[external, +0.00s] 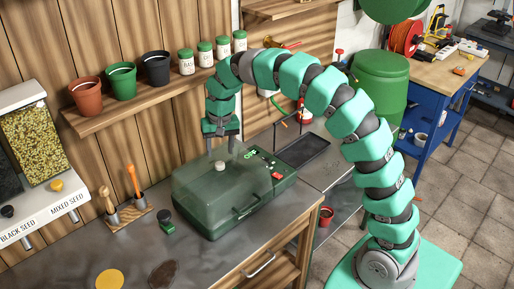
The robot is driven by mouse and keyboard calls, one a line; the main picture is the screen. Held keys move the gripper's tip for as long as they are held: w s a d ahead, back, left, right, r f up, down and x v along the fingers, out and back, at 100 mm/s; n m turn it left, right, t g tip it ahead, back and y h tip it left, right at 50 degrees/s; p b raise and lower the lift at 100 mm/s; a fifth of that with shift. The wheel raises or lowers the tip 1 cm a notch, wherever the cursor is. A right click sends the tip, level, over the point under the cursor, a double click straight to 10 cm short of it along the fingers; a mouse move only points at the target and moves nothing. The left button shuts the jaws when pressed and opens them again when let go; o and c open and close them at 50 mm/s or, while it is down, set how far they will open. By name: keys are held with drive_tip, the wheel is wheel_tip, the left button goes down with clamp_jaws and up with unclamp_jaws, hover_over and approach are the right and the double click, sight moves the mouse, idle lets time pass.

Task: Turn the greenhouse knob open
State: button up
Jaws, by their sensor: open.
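The greenhouse (200,193) is a low box with a translucent dark green lid, standing on the metal bench. A small pale round knob (221,167) sits on top of its lid. My gripper (222,148) points down just above the knob, open and empty, with a finger toward each side. The fingertips look a little higher than the knob; whether they reach around it I cannot tell. Which way the knob is turned is too small to see. A small panel with a red button (277,175) is at the lid's right end.
A wall shelf (140,105) with pots and jars is behind my gripper. A small dark green jar (166,222) and a tool holder (128,214) stand left of the greenhouse. A black tray (302,150) lies behind right.

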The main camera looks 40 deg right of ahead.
sight(223, 163)
wheel_tip(223, 163, up, 7)
drive_tip(key=shift+d+f, duration=0.15)
drive_tip(key=shift+d, duration=0.05)
drive_tip(key=shift+s, duration=0.1)
